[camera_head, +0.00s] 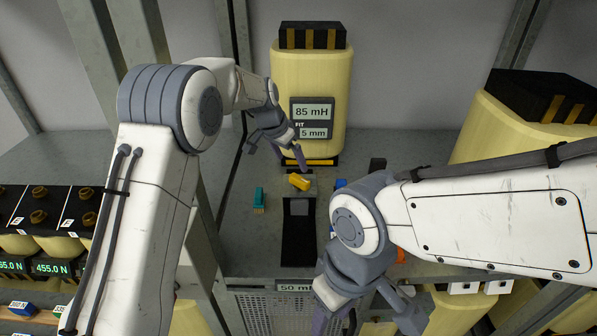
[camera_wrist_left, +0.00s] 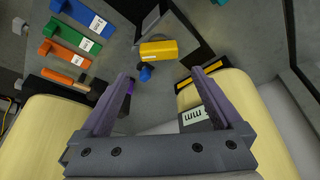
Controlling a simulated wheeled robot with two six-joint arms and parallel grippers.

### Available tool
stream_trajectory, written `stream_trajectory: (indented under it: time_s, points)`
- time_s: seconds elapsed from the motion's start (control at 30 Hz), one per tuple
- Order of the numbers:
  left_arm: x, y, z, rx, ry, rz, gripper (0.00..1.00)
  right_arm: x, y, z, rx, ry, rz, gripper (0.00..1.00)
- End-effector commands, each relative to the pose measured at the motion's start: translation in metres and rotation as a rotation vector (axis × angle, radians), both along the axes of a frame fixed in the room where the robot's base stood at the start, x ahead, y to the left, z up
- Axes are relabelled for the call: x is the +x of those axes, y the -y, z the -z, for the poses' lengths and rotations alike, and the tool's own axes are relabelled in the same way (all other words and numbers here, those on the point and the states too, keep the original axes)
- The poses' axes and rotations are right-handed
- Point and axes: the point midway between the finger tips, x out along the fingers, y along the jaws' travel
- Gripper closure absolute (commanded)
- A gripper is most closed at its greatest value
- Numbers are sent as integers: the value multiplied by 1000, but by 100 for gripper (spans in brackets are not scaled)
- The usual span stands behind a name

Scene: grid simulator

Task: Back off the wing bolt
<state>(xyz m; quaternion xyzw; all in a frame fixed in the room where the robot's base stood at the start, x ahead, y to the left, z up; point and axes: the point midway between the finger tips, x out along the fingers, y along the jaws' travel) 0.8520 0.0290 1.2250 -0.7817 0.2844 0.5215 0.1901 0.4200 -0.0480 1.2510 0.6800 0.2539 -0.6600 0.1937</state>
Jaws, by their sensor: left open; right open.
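I cannot pick out a wing bolt with certainty. A small yellow piece (camera_head: 299,182) lies on the grey shelf in front of the cream canister (camera_head: 313,90) marked 85 mH. It also shows in the left wrist view (camera_wrist_left: 159,50), with a small blue piece (camera_wrist_left: 145,73) close beside it. My left gripper (camera_head: 277,158) is open and empty, above the shelf just in front of the canister. In the left wrist view its fingers (camera_wrist_left: 165,78) are spread, with the yellow piece beyond them. My right gripper (camera_head: 365,318) is open at the bottom of the head view, pointing down.
A teal piece (camera_head: 259,200) stands left of a black strip (camera_head: 298,245). Blue, green and orange labelled bars (camera_wrist_left: 75,45) lie on the shelf. Another cream canister (camera_head: 490,125) stands at right. Metal posts (camera_head: 200,225) rise beside my left arm.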

Motion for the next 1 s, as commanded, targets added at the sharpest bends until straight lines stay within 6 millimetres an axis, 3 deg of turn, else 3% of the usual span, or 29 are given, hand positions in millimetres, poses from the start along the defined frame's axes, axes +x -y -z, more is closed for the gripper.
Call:
stream_trajectory:
  time_s: [0.4, 0.6, 0.9, 0.93, 1.0]
  points:
    - [20, 19, 66, 2, -5, 1, 0, 0, 0, -39, 0, 0, 3, 50]
    - [24, 23, 80, 1, -3, 0, 0, 0, 0, -44, 0, 0, 3, 50]
    - [25, 23, 83, 1, -1, 0, 0, 0, 0, -44, 0, 0, 4, 50]
    - [25, 23, 83, 1, -1, 0, 8, 0, 0, -44, 0, 0, 4, 50]
    - [25, 23, 83, 1, -1, 0, 34, 0, 0, -44, 0, 0, 3, 50]
